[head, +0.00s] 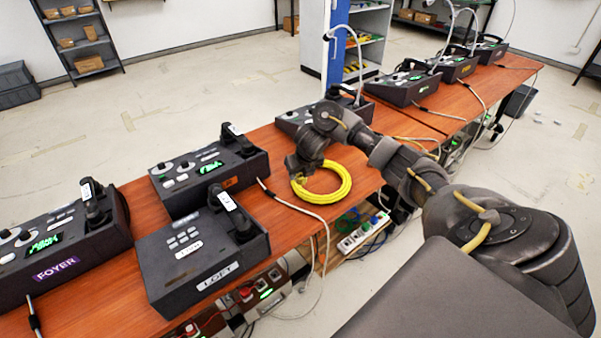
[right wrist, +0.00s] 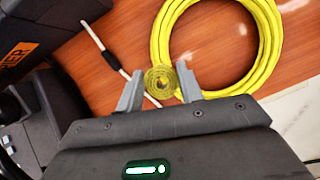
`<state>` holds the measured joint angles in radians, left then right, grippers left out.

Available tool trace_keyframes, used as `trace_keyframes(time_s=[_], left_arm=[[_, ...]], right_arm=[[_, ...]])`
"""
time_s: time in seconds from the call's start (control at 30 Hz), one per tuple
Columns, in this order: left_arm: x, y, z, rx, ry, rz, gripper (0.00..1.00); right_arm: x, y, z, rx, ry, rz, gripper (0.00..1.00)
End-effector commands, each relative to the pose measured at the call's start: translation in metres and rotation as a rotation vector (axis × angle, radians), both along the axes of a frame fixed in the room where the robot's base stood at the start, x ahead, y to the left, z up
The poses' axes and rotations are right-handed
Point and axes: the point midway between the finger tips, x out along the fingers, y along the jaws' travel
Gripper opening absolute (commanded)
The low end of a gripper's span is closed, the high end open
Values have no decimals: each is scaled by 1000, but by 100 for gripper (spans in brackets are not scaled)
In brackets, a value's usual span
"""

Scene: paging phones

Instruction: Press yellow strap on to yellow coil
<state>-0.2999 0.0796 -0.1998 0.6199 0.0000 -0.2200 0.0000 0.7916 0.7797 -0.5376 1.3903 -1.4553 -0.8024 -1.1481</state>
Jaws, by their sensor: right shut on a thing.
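The yellow coil (head: 344,188) lies flat near the front edge of the orange-brown table in the head view. It fills the upper right of the right wrist view (right wrist: 268,45). My right gripper (head: 300,176) is low at the coil's left side. In the right wrist view, its two grey fingers (right wrist: 160,86) are shut on the yellow strap (right wrist: 160,79), which is rolled into a small spiral. The strap appears right at the coil's lower-left edge; I cannot tell whether they touch. In the head view my gripper mostly hides the strap. My left gripper is out of view.
Dark paging phones (head: 205,257) stand on the table to the left, and more (head: 403,88) stand at the far right. A pale cable (head: 290,205) runs past the coil over the table edge. A power strip (head: 362,236) sits below the table.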

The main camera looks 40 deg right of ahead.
Motion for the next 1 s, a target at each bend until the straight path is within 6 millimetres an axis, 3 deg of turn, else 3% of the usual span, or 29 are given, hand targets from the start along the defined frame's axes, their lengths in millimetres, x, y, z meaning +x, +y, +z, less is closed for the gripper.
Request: trace_keyframes(time_s=[0.1, 0.33, 1.0], left_arm=[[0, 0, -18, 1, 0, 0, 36], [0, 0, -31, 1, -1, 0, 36], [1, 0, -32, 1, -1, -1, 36]], right_arm=[[0, 1, -19, 0, 1, 0, 15], [0, 0, -35, -1, 0, 0, 15], [0, 0, -37, -1, 0, 1, 15]])
